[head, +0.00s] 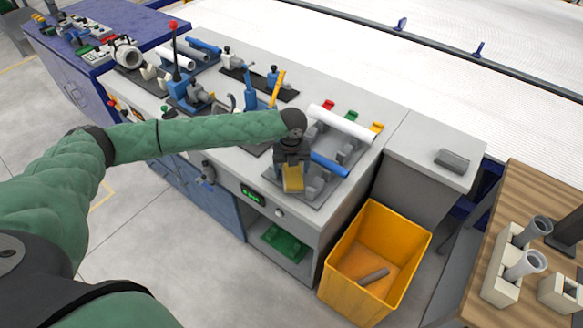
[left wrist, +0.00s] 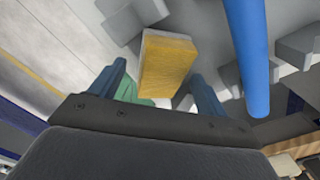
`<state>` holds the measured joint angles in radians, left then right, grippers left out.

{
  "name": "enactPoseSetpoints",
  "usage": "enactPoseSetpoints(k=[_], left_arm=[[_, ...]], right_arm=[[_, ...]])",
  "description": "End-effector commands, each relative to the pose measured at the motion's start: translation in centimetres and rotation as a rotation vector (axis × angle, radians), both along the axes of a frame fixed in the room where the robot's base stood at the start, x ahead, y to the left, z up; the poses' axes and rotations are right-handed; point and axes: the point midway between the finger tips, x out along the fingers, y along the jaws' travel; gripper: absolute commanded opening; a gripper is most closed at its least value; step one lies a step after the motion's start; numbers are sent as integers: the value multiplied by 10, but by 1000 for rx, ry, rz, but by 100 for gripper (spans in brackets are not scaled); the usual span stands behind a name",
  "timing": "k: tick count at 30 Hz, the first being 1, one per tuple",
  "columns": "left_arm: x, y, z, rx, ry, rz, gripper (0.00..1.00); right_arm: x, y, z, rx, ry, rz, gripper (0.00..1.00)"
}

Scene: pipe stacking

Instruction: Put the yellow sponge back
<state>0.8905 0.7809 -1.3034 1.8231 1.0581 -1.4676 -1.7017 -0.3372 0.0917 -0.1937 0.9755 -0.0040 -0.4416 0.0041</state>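The yellow sponge (head: 293,179) is a small yellow block with a pale side, at the front edge of the grey workbench (head: 228,167). In the left wrist view the sponge (left wrist: 167,62) lies just ahead of and between my left fingertips. My left gripper (head: 291,164) is over the bench front, pointing down at the sponge. In the left wrist view its two blue-grey fingers (left wrist: 157,82) are spread, with a gap at least on the left side of the sponge. Whether the sponge rests on a surface is hard to tell. My right gripper is not in view.
A blue pipe (head: 329,165) lies close right of my left gripper, with a white pipe (head: 342,123) behind it on grey holders. A yellow bin (head: 376,262) with a grey pipe piece stands below right. Valves and levers crowd the bench to the left.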

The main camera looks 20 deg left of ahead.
Motion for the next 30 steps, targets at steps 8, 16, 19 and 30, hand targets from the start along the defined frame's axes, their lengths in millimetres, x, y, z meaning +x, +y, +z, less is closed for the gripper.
enactPoseSetpoints(k=[8, 16, 19, 30], left_arm=[[0, 1, 7, 0, -1, 0, 76], [1, 0, 44, 0, -2, 0, 76], [1, 0, 59, -1, -4, -1, 76], [1, 0, 113, 0, -2, 1, 76]], right_arm=[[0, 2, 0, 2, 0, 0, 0], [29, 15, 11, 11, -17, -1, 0], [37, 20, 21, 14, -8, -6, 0], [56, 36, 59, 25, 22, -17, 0]])
